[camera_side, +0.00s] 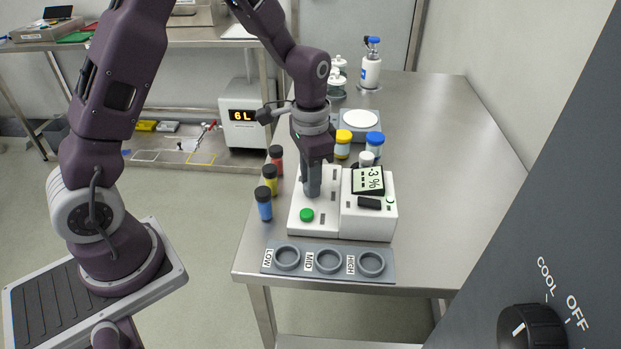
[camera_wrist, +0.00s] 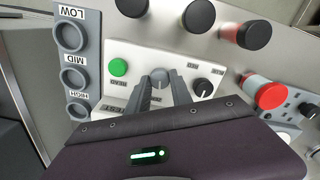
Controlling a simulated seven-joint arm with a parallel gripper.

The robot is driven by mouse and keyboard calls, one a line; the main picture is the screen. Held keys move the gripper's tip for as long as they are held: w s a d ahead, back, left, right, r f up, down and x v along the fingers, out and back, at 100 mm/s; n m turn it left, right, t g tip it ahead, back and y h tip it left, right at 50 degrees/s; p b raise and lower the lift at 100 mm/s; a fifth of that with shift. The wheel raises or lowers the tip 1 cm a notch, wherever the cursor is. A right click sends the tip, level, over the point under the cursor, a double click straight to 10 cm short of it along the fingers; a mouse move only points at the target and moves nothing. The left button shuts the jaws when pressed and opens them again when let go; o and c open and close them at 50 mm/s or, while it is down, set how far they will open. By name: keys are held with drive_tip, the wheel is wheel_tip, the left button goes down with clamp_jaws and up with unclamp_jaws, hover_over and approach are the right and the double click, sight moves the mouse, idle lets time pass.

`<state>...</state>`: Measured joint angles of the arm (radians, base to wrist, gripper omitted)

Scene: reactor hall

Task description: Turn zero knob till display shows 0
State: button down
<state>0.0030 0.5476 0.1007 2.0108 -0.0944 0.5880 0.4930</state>
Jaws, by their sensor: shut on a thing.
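A white instrument (camera_side: 372,222) stands on the steel table with a tilted display (camera_side: 368,180). The display shows a 3 and a % sign, with dark marks that look like a minus before them. A green button (camera_side: 307,215) is on its front left and also shows in the wrist view (camera_wrist: 118,67). My gripper (camera_side: 312,190) points down at the instrument's top.
A grey rack (camera_side: 328,273) with empty LOW, MID and HIGH wells lies in front. Blue (camera_side: 263,203), yellow (camera_side: 270,179) and red (camera_side: 276,160) vials with dark caps stand close on the left. Jars stand behind. The table's right side is clear. A dark panel (camera_side: 560,250) fills the right foreground.

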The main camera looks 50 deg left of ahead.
drive_tip(key=n, duration=0.5)
drive_tip(key=shift+n, duration=0.4)
idle(0.4)
drive_tip(key=c, duration=1.1)
unclamp_jaws()
drive_tip(key=shift+c, duration=0.2)
drive_tip(key=shift+r, duration=0.1)
wheel_tip(320, 180, up, 7)
drive_tip(key=shift+r, duration=0.15)
drive_tip(key=s+d+r+t, duration=0.2)
drive_tip(key=s+r+t, duration=0.1)
drive_tip(key=s+r, duration=0.65)
drive_tip(key=s+r+m+t, duration=0.2)
drive_tip(key=s, duration=1)
drive_tip(key=shift+d+t, duration=0.25)
drive_tip(key=shift+t, duration=0.05)
